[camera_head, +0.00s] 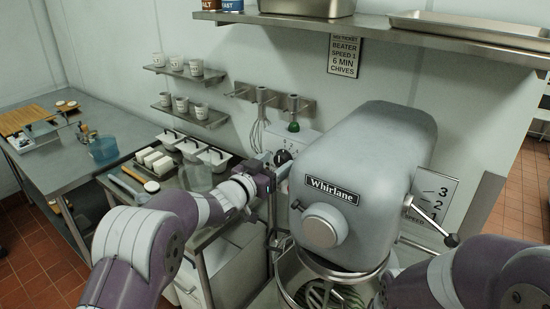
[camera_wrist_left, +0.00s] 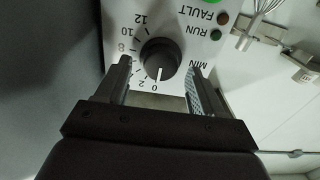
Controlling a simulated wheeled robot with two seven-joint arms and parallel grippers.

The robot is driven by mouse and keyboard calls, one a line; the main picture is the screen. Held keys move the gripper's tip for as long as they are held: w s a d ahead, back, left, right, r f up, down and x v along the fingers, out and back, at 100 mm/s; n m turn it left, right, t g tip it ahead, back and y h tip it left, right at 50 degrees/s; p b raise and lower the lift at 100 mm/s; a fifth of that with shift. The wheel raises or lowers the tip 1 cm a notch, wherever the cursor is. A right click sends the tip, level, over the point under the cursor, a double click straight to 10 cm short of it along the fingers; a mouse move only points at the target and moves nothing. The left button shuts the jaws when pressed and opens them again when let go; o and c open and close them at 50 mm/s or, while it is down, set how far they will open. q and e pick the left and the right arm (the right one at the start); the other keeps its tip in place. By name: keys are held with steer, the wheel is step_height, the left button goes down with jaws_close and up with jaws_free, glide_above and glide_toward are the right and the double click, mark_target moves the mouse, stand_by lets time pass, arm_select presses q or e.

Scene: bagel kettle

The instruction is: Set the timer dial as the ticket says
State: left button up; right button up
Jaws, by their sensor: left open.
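The order ticket (camera_head: 344,55) on the wall reads beater speed 1, 6 min, chives. The black timer dial (camera_head: 283,157) sits on a pale control panel (camera_head: 304,141) behind the mixer. In the left wrist view the dial (camera_wrist_left: 161,58) has a white mark pointing at about 0, on a scale marked in minutes up to 12. My left gripper (camera_wrist_left: 157,82) is open, with one finger on each side of the dial's near part; I cannot tell whether they touch it. In the head view the left gripper (camera_head: 272,168) is partly hidden by its own wrist. My right gripper is out of view.
The large grey mixer (camera_head: 372,165) stands close to the right of my left gripper, its bowl (camera_head: 296,280) below. Utensils hang on a wall rack (camera_head: 270,98) above the panel. A counter with white containers (camera_head: 204,154) lies to the left.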

arm_select(q)
steer(key=shift+w+d+f, duration=0.1)
steer(key=shift+w, duration=0.05)
steer(key=shift+w+d, duration=0.1)
steer(key=shift+c, duration=0.8)
steer(key=c, duration=0.9)
steer(key=shift+o, duration=0.2)
steer(key=shift+d+f+m+b, duration=0.1)
steer(key=shift+f+m+b, duration=0.05)
steer(key=shift+m+b, duration=3.4)
steer(key=shift+f+m+b, duration=0.15)
steer(key=shift+m+b, duration=3.3)
steer(key=shift+b, duration=0.15)
